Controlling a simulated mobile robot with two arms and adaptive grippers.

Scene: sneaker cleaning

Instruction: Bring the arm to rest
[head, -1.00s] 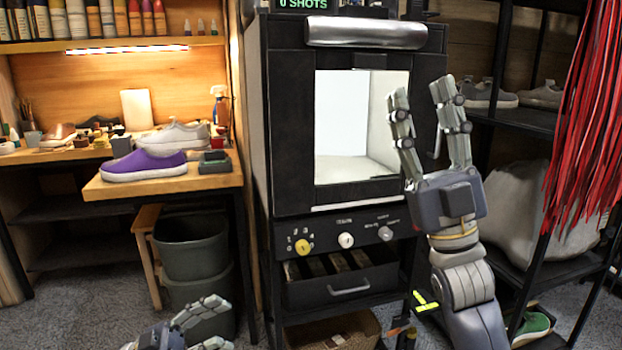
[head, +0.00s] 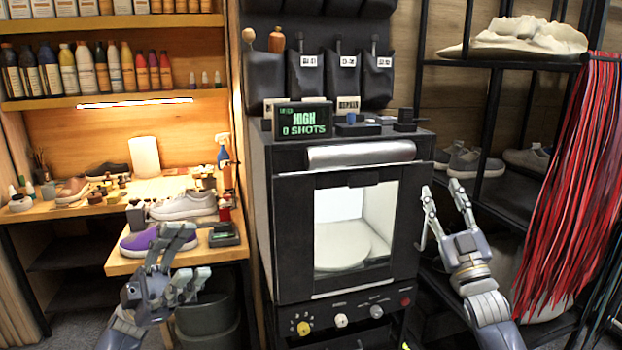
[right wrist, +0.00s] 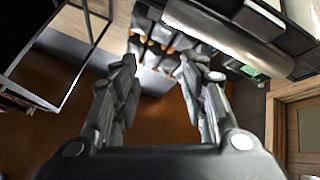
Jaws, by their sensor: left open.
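My right gripper (head: 444,194) is raised in front of the right side of the black cabinet machine (head: 290,225), fingers pointing up, apart and empty. In the right wrist view its two fingers (right wrist: 158,72) show with a gap and nothing held between them. My left gripper (head: 186,262) is open and empty, in front of the wooden bench at the lower left. It partly hides the purple sneaker (head: 138,240) on the bench. The machine's window shows a bright white chamber with a round plate (head: 340,255) and no shoe visible inside.
The wooden bench (head: 120,268) also carries a light grey sneaker (head: 185,206) and small items. Dark bins (head: 205,315) stand below it. A black shelf rack (head: 500,210) with shoes and hanging red laces (head: 575,200) stands at the right, close to my right arm.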

